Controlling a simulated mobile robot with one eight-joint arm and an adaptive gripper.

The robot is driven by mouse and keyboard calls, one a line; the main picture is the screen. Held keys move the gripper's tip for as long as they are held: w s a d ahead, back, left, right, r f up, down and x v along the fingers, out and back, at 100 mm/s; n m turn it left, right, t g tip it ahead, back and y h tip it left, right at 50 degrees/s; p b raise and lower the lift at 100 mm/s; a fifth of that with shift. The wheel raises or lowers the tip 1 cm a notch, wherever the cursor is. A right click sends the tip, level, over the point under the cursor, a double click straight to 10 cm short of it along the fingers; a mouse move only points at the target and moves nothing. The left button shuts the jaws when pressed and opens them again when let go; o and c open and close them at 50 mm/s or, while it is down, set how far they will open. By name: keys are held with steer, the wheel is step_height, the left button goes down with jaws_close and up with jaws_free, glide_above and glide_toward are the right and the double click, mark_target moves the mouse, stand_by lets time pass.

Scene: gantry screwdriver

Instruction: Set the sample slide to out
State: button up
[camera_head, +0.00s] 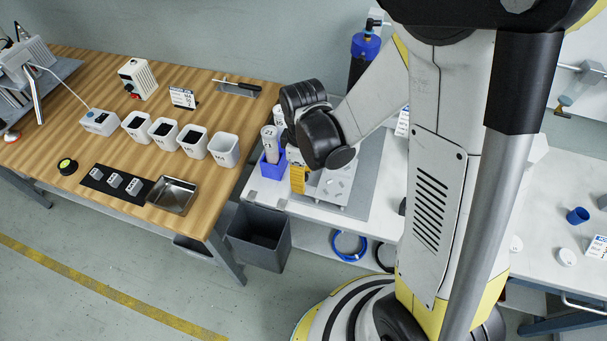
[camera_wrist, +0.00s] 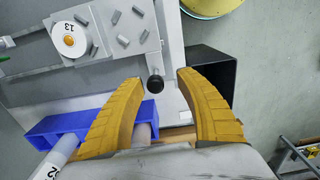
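The sample slide (camera_wrist: 110,35) is a grey plate with pins and a white disc marked 13, at the upper left of the wrist view. A round black knob (camera_wrist: 155,84) stands at the plate's lower right side. My gripper (camera_wrist: 158,81) is open, with its two yellow fingertips apart on either side of the knob's picture position. I cannot tell whether they are level with it; no contact shows. In the head view my gripper (camera_head: 297,180) is over the white table's left part.
A blue holder (camera_wrist: 60,130) with white numbered tubes is close beside my left finger. A dark bin (camera_head: 258,238) stands between the tables. The wooden table (camera_head: 75,140) at left carries several white cups. A blue cup (camera_head: 578,215) stands at far right.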

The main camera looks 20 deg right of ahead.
steer(key=shift+w+r, duration=0.1)
step_height(320, 180, up, 12)
stand_by(0.5)
steer(key=s+d+r+m+t, duration=0.4)
steer(key=s+r+m+t, duration=0.3)
steer(key=m, duration=0.3)
steer(key=shift+d+r+m, duration=0.15)
steer(key=shift+r+m, duration=0.25)
steer(key=shift+r, duration=0.05)
stand_by(1.8)
